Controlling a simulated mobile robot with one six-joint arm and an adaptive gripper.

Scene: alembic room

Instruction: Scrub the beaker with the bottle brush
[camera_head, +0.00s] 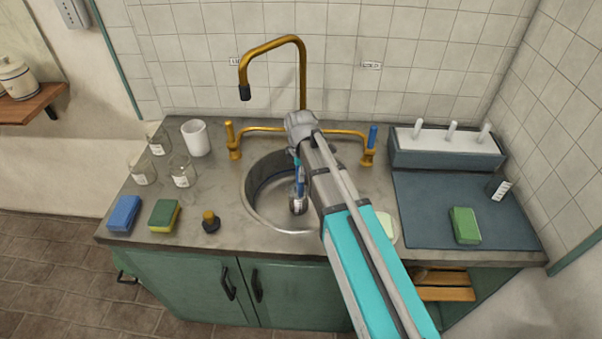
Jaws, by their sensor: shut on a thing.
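My gripper (297,163) points down over the sink (258,203), mostly hidden by my own arm. It is shut on a slim blue-handled thing (300,182) that looks like the bottle brush. Its pale, rounded lower end (298,206) hangs in the sink bowl; I cannot tell whether it touches the bottom or sits in glass. Three clear glass vessels with white labels stand on the left counter: one at the back (158,144), one in front of it (143,174) and one to the right (183,174). I cannot tell which one is the beaker.
A white cup (195,138), blue sponge (124,213), green-yellow sponge (164,215) and dark knobbed item (210,221) stand left of the sink. A brass faucet (272,44) arches behind. Right are a pegged rack (447,158), a mat (425,210) and a green sponge (465,225).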

